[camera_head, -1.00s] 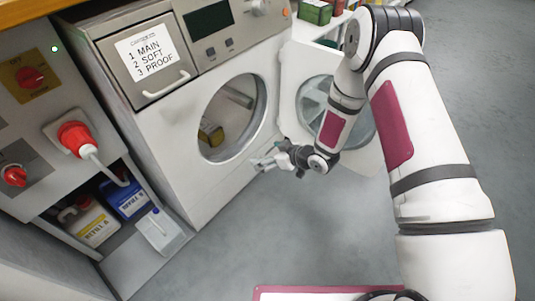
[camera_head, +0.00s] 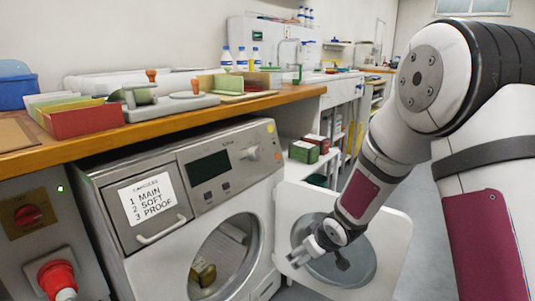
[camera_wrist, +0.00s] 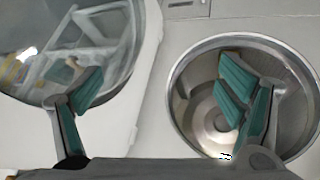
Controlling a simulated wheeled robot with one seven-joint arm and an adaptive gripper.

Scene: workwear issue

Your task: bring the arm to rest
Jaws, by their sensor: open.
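My gripper (camera_head: 318,252) is open and empty in front of the washing machine (camera_head: 150,262), between its drum opening and its open door (camera_head: 392,232). In the wrist view, the two green-padded fingers of my gripper (camera_wrist: 155,95) are spread wide. The open door (camera_wrist: 135,125) is on the left there and the round drum opening (camera_wrist: 205,105) on the right. My arm comes in from the right of the head view. A yellowish item (camera_head: 203,272) shows inside the drum.
A wooden counter (camera_head: 200,118) runs above the machine, with a red box (camera_head: 88,121) and a scale-like device (camera_head: 170,105) on it. Green and red boxes (camera_head: 304,152) stand on a shelf behind the door. A red plug (camera_head: 57,277) sticks out at lower left. Grey floor shows at right.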

